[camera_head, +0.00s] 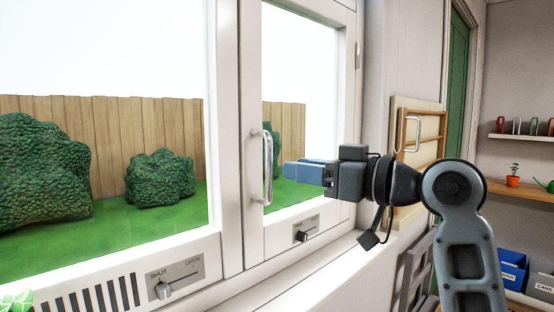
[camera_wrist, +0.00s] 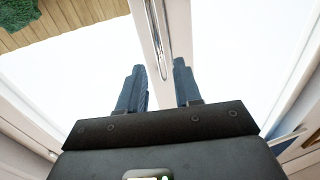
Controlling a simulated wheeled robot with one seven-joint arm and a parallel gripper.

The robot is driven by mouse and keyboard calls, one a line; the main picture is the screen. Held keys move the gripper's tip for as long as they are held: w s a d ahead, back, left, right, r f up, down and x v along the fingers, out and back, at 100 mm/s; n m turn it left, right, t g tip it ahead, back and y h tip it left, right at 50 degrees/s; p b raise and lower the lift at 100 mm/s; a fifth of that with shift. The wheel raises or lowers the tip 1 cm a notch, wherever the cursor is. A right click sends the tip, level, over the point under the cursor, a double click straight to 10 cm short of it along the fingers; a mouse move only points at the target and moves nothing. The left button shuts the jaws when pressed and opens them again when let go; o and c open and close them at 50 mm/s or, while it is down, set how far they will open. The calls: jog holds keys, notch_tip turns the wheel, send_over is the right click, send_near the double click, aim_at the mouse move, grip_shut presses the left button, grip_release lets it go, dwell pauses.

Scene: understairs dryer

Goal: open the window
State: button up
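The window's right-hand sash (camera_head: 252,90) is white framed and looks closed. A slim vertical metal handle (camera_head: 267,165) stands on its left stile. My gripper (camera_head: 288,170) points left at the handle, its blue fingertips just right of it in the head view. In the wrist view the gripper (camera_wrist: 158,80) has its two blue fingers apart, with the white stile and the handle (camera_wrist: 156,35) showing in the gap between them. The handle appears just ahead of the fingertips; I cannot tell whether they touch it.
A slider marked SHUT and OPEN (camera_head: 165,289) sits beside a vent grille on the lower left frame. A smaller slider (camera_head: 303,236) is on the sash's bottom rail. A wooden rack (camera_head: 420,130) hangs on the wall behind my arm. Shelves (camera_head: 520,190) stand far right.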

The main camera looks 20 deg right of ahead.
jog(key=w, duration=0.1)
jog(key=p, duration=0.2)
send_over(269, 200)
jog(key=shift+w+d+r, duration=0.15)
jog(key=shift+w, duration=0.15)
jog(key=shift+c, duration=0.2)
grip_shut()
